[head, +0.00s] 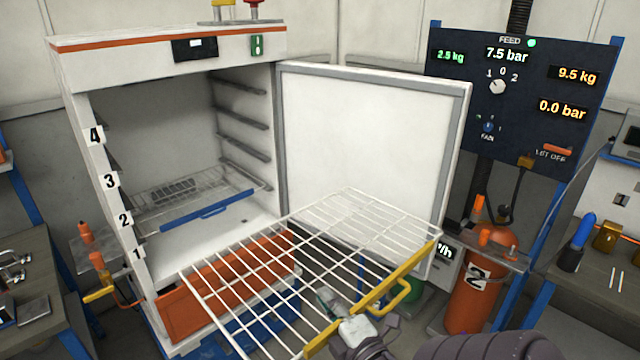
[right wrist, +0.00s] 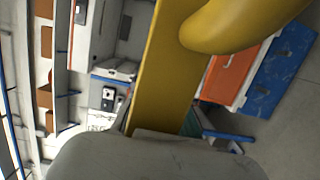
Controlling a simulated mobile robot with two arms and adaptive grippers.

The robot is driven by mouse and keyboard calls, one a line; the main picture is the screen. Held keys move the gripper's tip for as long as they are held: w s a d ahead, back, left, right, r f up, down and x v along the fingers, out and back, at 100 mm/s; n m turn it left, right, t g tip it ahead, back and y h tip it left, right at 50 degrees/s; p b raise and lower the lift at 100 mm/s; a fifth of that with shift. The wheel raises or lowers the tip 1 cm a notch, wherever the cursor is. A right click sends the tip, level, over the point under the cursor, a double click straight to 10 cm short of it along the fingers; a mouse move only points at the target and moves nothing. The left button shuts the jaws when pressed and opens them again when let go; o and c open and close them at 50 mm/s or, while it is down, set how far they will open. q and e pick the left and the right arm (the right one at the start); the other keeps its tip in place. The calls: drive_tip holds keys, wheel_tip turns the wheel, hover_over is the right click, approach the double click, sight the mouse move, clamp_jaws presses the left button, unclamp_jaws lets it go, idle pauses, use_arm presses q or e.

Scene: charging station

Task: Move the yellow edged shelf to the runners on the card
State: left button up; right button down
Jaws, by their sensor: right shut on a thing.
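The yellow edged shelf (head: 325,235) is a white wire rack outside the cabinet, in front of its opening and across the open door's lower part. Its yellow front edge (head: 400,268) with a yellow handle faces me at the lower right. My right gripper (head: 352,328) is shut on that edge; the yellow bar (right wrist: 158,70) fills the middle of the right wrist view. The white cabinet (head: 165,45) stands open, with runners (head: 243,120) on its inner walls and labels 1 to 4 up its left front. I cannot make out the card. My left gripper is not in view.
A blue edged shelf (head: 207,208) sits low inside the cabinet; the levels above it look empty. The white door (head: 375,140) stands open to the right. An orange drawer (head: 190,312) is below the opening. A gas cylinder (head: 478,295) and dark gauge panel (head: 520,90) stand right.

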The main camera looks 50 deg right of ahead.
drive_tip(key=shift+s+a+b, duration=0.15)
drive_tip(key=shift+s+b, duration=0.4)
drive_tip(key=shift+s, duration=0.5)
drive_tip(key=shift+s+a+b, duration=0.15)
drive_tip(key=shift+s+b, duration=0.35)
drive_tip(key=shift+s, duration=0.5)
drive_tip(key=s, duration=0.3)
drive_tip(key=shift+a+r+b, duration=0.15)
drive_tip(key=shift+a+b, duration=0.1)
drive_tip(key=shift+b, duration=0.1)
